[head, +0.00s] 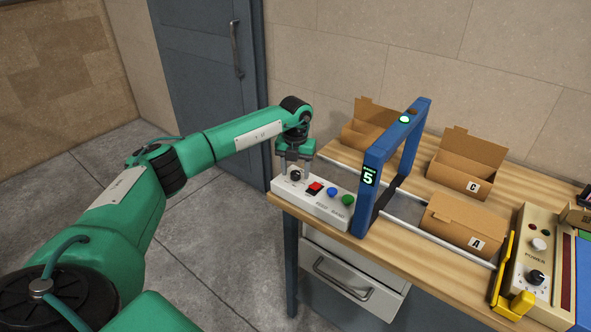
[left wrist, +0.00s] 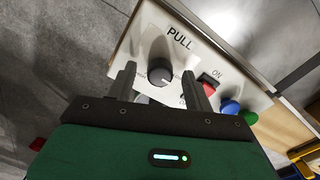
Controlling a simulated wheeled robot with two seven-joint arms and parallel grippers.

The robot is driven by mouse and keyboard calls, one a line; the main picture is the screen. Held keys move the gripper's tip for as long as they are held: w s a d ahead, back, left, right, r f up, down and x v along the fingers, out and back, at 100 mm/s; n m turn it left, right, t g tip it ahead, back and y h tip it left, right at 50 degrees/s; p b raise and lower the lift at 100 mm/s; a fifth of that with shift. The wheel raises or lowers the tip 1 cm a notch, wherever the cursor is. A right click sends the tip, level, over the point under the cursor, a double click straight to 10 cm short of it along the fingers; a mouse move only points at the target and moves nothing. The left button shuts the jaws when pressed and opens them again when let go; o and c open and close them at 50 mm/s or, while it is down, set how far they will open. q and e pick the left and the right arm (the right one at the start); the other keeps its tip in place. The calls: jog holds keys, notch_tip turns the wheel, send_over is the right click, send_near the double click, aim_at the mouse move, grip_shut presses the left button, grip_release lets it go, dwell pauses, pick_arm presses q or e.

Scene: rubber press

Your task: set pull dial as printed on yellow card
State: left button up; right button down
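The PULL dial, a black knob with a pale pointer mark, sits on a white control box (head: 322,204) at the table's left end. In the left wrist view the dial (left wrist: 160,71) shows between my finger tips, below the printed word PULL. The small scale print around it is too blurred to read. My left gripper (head: 296,167) is open and points down over the dial, with one finger on each side. I cannot tell whether the fingers touch it. I cannot make out a yellow card in either view. My right gripper is not in view.
A blue arch (head: 367,207) with a display reading 5 stands close by. Cardboard boxes (head: 463,224) and a POWER panel (head: 532,263) are farther right.

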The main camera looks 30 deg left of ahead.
aim_at(295, 173)
pick_arm(q)
notch_tip(295, 173, up, 14)
jog(key=b, duration=0.3)
dwell(0.4)
jog(key=shift+f, duration=0.15)
